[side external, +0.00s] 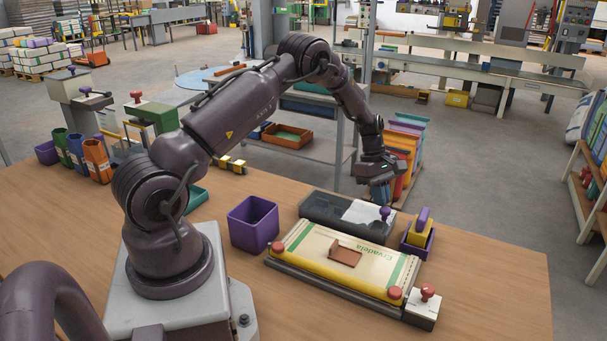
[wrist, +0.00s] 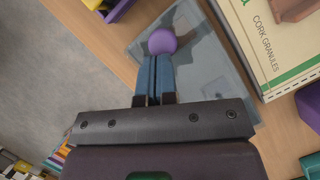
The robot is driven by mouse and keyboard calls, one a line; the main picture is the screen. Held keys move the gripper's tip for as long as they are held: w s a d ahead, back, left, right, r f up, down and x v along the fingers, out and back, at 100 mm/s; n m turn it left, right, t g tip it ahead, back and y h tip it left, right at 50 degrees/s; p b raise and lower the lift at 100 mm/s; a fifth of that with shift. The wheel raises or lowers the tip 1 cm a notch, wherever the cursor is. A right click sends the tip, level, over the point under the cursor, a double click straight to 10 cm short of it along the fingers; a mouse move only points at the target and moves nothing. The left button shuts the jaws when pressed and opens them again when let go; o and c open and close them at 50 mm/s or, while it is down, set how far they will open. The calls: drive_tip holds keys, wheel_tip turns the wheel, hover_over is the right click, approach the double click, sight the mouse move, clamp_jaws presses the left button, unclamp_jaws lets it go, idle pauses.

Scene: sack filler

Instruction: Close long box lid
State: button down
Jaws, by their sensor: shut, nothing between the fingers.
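The long box (side external: 323,208) is dark grey and lies near the back edge of the table, behind a yellow-edged sack. A pale panel shows on its top toward the right, and I cannot tell how far the lid covers it. A purple round knob (side external: 385,212) stands at its right end; it also shows in the wrist view (wrist: 162,41). My gripper (side external: 381,202) has blue fingers pointing down just above or beside this knob. In the wrist view the shut fingers (wrist: 156,58) end right at the knob, holding nothing. I cannot tell whether they touch it.
The sack (side external: 330,262) lies in front, clamped at its edges with red knobs. A purple bin (side external: 253,223) stands left of the box. A small purple tray (side external: 417,237) with a yellow block stands close at its right. Bare table lies at the far right.

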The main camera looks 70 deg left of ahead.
sight(367, 204)
drive_tip(key=a, duration=0.3)
drive_tip(key=s+a, duration=0.1)
drive_tip(key=shift+a+r, duration=0.2)
drive_tip(key=shift+r, duration=0.15)
drive_tip(key=w+v, duration=0.1)
drive_tip(key=v, duration=0.8)
drive_tip(key=s+d+r+m+t+y, duration=0.2)
drive_tip(key=s+d+r+m, duration=0.7)
drive_tip(key=s+d, duration=0.3)
drive_tip(key=s+d+r+m+t+y, duration=0.2)
drive_tip(key=s+d+r+m, duration=0.8)
drive_tip(key=s+d+m, duration=0.2)
drive_tip(key=s+d, duration=0.1)
drive_tip(key=d, duration=0.1)
drive_tip(key=shift+d, duration=0.4)
